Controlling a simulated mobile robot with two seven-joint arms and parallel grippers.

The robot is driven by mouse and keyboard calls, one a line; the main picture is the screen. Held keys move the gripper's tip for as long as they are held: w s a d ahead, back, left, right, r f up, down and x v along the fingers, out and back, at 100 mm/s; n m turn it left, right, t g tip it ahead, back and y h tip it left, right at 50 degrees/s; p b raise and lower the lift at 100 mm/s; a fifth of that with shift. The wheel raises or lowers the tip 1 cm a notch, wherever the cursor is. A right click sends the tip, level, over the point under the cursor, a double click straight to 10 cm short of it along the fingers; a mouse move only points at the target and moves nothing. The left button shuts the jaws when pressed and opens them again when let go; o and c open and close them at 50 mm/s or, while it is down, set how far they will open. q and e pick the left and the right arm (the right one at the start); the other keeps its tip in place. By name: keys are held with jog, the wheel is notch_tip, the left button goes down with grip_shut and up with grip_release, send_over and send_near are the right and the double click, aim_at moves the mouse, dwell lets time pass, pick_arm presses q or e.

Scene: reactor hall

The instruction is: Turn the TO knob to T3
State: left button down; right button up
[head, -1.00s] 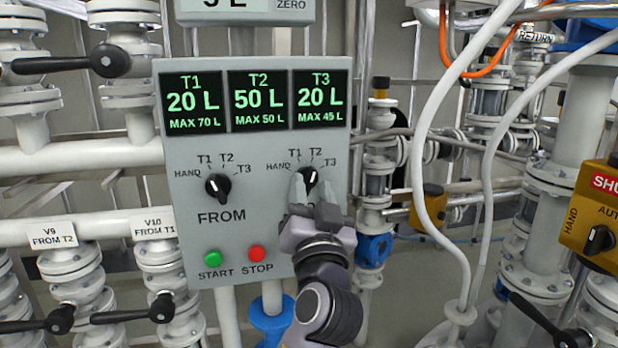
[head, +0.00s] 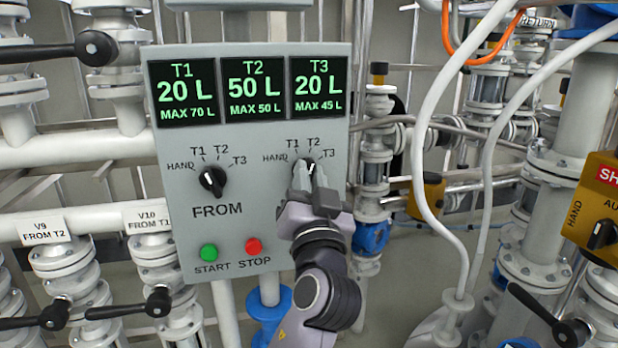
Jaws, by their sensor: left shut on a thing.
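The TO knob (head: 308,167) is a black knob on the grey control panel, below the T3 display. The labels HAND, T1, T2 and T3 (head: 329,154) fan out above it. My left gripper (head: 307,178) is shut on the TO knob, one finger on each side. The fingers cover the knob's lower part and the lettering under it. A bit of its white mark shows, but I cannot tell exactly which label it points at. My right gripper is not in view.
The FROM knob (head: 212,181) sits left on the same panel, with a green START button (head: 208,252) and red STOP button (head: 253,246) below. The displays read T1 20 L, T2 50 L, T3 20 L. Pipes and black-handled valves surround the panel; a yellow box (head: 598,205) stands right.

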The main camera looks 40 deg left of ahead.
pick_arm(q)
jog(key=shift+a+r+m+t+h+p, duration=0.1)
jog(key=shift+m+h+p, duration=0.65)
jog(key=shift+m+p, duration=1.05)
jog(key=shift+d+f+m+t+h+p, duration=0.1)
jog(key=shift+m+h+p, duration=0.7)
jog(key=shift+m+p, duration=0.9)
jog(key=shift+a+r+m+t+h+p, duration=0.1)
jog(key=shift+m+h+p, duration=0.65)
jog(key=shift+m+p, duration=1.05)
jog(key=c, duration=1.2)
grip_release()
jog(key=shift+o, duration=0.2)
jog(key=shift+s, duration=0.1)
